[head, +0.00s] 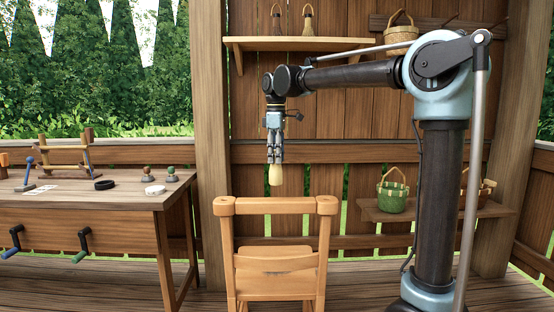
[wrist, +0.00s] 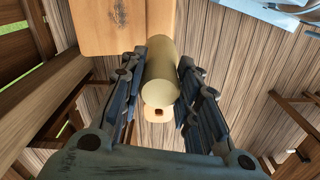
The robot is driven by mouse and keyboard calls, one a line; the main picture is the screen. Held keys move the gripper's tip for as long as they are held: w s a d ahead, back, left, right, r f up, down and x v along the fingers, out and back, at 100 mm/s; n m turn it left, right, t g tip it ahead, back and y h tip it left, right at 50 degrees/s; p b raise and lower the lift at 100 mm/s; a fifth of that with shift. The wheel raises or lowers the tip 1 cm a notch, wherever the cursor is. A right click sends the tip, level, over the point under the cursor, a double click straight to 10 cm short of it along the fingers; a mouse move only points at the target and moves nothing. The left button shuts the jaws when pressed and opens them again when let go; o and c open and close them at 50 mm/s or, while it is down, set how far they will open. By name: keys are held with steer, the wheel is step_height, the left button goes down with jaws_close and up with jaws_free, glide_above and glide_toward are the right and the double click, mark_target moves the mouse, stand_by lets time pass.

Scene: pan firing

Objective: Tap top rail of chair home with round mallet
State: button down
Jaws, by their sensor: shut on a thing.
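The wooden chair (head: 277,263) stands on the deck in the middle of the head view. Its top rail (head: 276,206) spans the two posts, with rounded blocks at both ends; I cannot tell whether it is fully seated. My gripper (head: 275,158) points down above the rail, shut on the round mallet (head: 275,176). The mallet's pale head hangs below the fingers, apart from the rail in the picture. In the wrist view the mallet (wrist: 161,70) lies between both fingers (wrist: 162,60). A small light wooden piece with a dark hole (wrist: 158,115) shows below it, partly hidden.
A workbench (head: 90,200) with cranks and small tools stands at the left. A lower shelf (head: 430,212) at the right carries a green basket (head: 392,196). Air around the chair's top is clear.

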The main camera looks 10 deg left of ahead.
mark_target(276, 172)
step_height(276, 172, down, 6)
steer(key=shift+f, duration=0.2)
steer(key=shift+r, duration=1.55)
steer(key=shift+r, duration=2.5)
